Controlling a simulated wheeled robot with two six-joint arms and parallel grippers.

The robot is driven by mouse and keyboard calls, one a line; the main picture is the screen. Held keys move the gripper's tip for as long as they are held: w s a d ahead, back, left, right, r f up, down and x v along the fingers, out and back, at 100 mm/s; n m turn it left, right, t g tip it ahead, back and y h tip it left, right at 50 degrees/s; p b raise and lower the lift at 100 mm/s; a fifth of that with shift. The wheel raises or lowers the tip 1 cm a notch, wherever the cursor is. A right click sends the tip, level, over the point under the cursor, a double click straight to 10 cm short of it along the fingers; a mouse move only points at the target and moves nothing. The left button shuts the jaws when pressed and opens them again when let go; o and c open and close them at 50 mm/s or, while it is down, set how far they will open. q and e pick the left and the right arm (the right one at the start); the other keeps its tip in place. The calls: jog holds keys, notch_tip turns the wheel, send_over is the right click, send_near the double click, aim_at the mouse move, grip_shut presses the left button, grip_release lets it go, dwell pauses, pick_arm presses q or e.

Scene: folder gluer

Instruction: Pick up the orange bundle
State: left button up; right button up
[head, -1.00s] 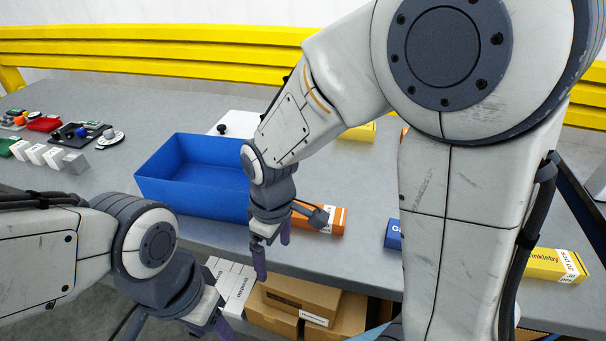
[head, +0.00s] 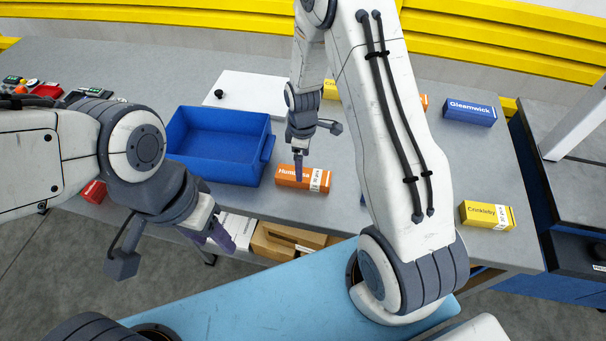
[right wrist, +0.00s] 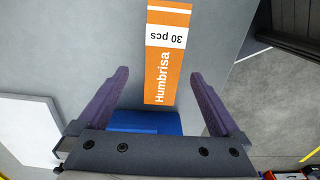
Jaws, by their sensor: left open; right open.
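The orange bundle (head: 288,180), a box with a white "30 pcs" end label, lies near the front edge of the grey table, right of the blue bin. My right gripper (head: 302,174) is over it in the head view and hides part of its lettering. In the right wrist view the orange bundle (right wrist: 165,62), lettered "Humbrisa", lies lengthwise between the open fingers of my right gripper (right wrist: 160,73), with space on both sides. My left gripper (head: 222,234) is open and empty at the table's front edge, low on the left.
The blue bin (head: 215,167) stands left of the bundle. A blue "Gleamwick" box (head: 469,113) and a yellow "Crinkleby" box (head: 487,215) lie to the right. Brown cartons (head: 285,238) sit below the front edge. A white board (head: 262,92) lies behind.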

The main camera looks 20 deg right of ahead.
jog(key=f, duration=0.1)
jog(key=f+p, duration=0.1)
jog(key=f, duration=0.1)
jog(key=f+p, duration=0.1)
jog(key=f, duration=0.1)
jog(key=shift+s, duration=0.35)
jog(key=shift+f, duration=0.55)
jog(key=shift+w, duration=0.1)
jog(key=c, duration=1.5)
jog(key=shift+c, duration=0.2)
jog(key=shift+r, duration=0.1)
